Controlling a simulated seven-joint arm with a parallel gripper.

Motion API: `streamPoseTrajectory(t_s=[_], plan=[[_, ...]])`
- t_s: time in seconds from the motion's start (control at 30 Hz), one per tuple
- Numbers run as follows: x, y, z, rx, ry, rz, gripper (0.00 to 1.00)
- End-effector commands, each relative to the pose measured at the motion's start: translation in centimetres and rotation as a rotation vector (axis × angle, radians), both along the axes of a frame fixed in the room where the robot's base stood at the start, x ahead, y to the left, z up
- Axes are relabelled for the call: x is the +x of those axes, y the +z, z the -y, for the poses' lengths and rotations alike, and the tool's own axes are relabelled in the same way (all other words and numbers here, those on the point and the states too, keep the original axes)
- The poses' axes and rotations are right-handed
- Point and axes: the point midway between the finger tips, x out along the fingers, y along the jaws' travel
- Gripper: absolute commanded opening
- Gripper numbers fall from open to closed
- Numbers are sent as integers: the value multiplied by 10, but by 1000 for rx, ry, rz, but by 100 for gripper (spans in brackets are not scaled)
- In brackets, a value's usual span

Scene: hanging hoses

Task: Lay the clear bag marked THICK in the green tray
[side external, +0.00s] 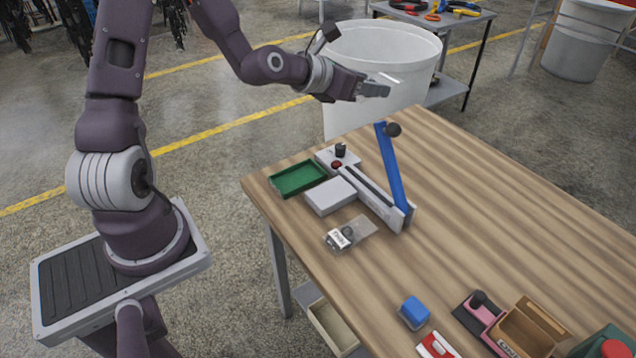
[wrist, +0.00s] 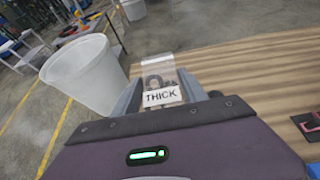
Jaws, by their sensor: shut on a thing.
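My gripper (side external: 374,89) is raised high above the far end of the table, beside the white bin. In the wrist view my gripper (wrist: 160,79) is shut on the clear bag marked THICK (wrist: 161,96). Its white label faces the camera, and dark ring-like contents show through the plastic. In the side view the held bag is hardly visible. The green tray (side external: 297,178) lies empty at the table's left edge, below and to the left of my gripper. It does not show in the wrist view.
A device with a raised blue lever (side external: 390,165) and a grey block (side external: 330,195) stand beside the tray. Another clear bag (side external: 350,235), its label too small to read surely, lies in front. The white bin (side external: 385,60) stands behind.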

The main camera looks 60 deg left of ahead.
Motion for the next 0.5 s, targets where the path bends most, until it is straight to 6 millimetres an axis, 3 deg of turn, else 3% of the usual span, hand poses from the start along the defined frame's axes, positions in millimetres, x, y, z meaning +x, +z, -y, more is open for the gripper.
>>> streamPoseTrajectory(t_s=[0.1, 0.2, 0.3, 0.5], plan=[[-12, -40, -48, -7, 25, -24, 5], [-35, -80, -81, -12, 25, -43, 5], [-62, -113, -100, -17, 11, -56, 5], [-93, -148, -110, -18, -16, -66, 5]])
